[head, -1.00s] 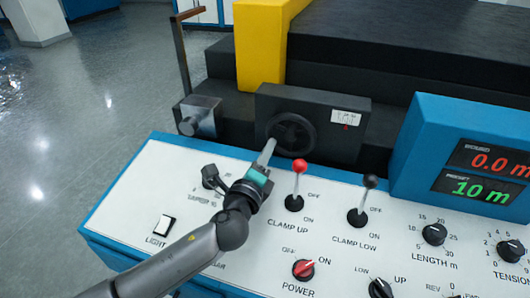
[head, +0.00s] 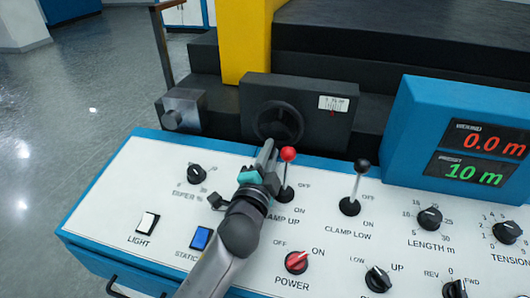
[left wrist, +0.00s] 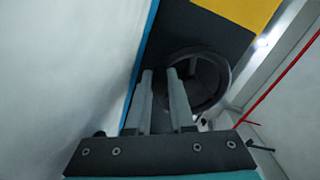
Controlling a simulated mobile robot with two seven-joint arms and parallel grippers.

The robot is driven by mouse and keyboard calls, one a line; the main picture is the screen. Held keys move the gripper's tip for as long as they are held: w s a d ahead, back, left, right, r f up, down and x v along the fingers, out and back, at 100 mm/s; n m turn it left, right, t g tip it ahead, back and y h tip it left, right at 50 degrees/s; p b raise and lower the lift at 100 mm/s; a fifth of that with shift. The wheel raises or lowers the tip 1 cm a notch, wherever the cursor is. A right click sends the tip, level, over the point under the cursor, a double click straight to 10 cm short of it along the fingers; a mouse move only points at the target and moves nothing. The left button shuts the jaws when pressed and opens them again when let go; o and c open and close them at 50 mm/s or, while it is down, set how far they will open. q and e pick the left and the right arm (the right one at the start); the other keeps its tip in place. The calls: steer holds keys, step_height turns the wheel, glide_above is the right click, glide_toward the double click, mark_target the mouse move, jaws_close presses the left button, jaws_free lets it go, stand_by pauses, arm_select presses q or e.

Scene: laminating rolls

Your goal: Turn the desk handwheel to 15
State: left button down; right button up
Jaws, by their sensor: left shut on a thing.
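The dark handwheel (head: 279,104) stands on the front of a black box (head: 322,125) behind the control desk. A small white scale (head: 333,103) with a red pointer is at the box's upper right; its figures are too small to read. My left gripper (head: 268,146) reaches up from below and is shut on the wheel's lower rim. In the left wrist view the wheel (left wrist: 222,72) is a dark ring beyond the fingers (left wrist: 161,92), which overlap its near edge. The fingers hide part of the lower rim. My right gripper is not in view.
The red-knobbed CLAMP UP lever (head: 288,154) stands close to the right of my left gripper. The black CLAMP LOW lever (head: 361,166) is further right. A blue display housing (head: 412,110) reads 0.0 m and 10 m. A yellow post (head: 246,45) rises behind the wheel.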

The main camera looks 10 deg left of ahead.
arm_select(q)
steer(key=shift+d+n, duration=0.35)
steer(key=shift+n, duration=0.45)
steer(key=c, duration=0.8)
jaws_free()
